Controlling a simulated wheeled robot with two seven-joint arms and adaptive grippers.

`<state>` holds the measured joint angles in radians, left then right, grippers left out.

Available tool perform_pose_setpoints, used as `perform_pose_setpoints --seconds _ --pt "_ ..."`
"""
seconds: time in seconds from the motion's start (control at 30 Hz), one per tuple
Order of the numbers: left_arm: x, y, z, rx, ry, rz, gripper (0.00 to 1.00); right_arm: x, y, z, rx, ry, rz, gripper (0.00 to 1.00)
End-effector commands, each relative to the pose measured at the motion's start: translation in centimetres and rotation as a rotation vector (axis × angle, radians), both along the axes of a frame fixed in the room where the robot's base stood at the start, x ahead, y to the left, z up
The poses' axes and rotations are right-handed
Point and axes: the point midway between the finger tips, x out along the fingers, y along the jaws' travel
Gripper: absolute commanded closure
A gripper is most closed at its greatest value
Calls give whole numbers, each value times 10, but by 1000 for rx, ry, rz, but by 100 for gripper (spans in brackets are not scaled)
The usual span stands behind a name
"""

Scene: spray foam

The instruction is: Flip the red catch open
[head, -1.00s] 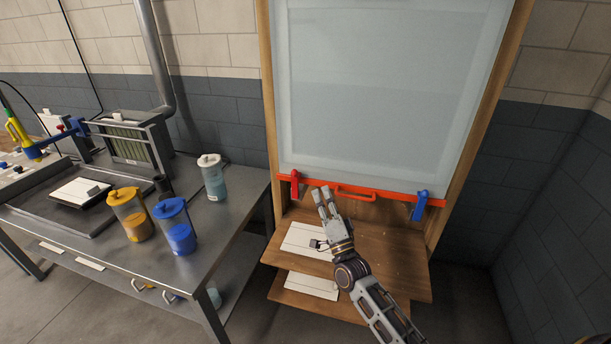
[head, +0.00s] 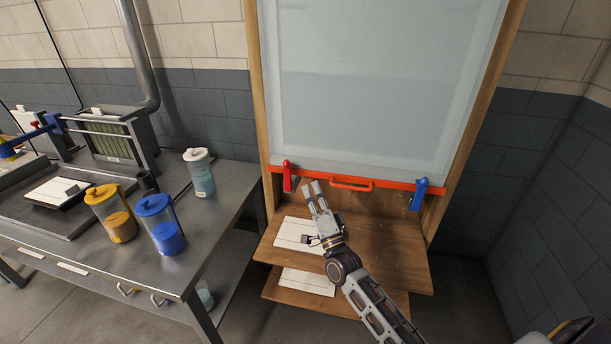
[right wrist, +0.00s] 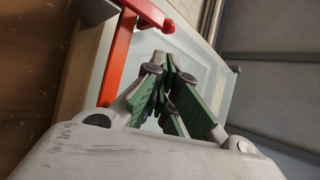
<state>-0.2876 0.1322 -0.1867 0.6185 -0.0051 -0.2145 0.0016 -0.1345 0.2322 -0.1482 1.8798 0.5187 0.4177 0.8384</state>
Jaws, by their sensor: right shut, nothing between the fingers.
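The red catch (head: 287,176) stands upright at the left end of the red rail (head: 322,182) along the screen frame's lower edge. A blue catch (head: 419,193) is at the right end. My right gripper (head: 312,187) is shut and empty, just right of the red catch and slightly below the rail; whether it touches the rail is unclear. In the right wrist view its closed fingers (right wrist: 168,95) are beside the red rail (right wrist: 118,52). A red part with a round knob (right wrist: 166,25) shows at the top there; I cannot tell if it is the catch. My left gripper is not in view.
A red handle (head: 351,183) sits mid-rail under the pale screen (head: 370,85). A wooden shelf (head: 385,235) with white sheets is below. A metal table (head: 215,215) at left holds yellow, blue and pale jugs. The floor at right is clear.

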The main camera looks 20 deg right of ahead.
Motion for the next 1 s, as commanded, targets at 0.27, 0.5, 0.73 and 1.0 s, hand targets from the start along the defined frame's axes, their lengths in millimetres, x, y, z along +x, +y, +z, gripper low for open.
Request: perform_pose_setpoints --seconds 0.27,0.5,0.73,1.0 --pt "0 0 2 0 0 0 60 12 1 7 0 0 0 100" --pt "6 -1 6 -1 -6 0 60 30 2 19 0 -1 0 100" --pt "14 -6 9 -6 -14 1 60 48 3 29 0 -1 0 100" --pt "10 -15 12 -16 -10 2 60 68 5 41 0 -1 0 100"
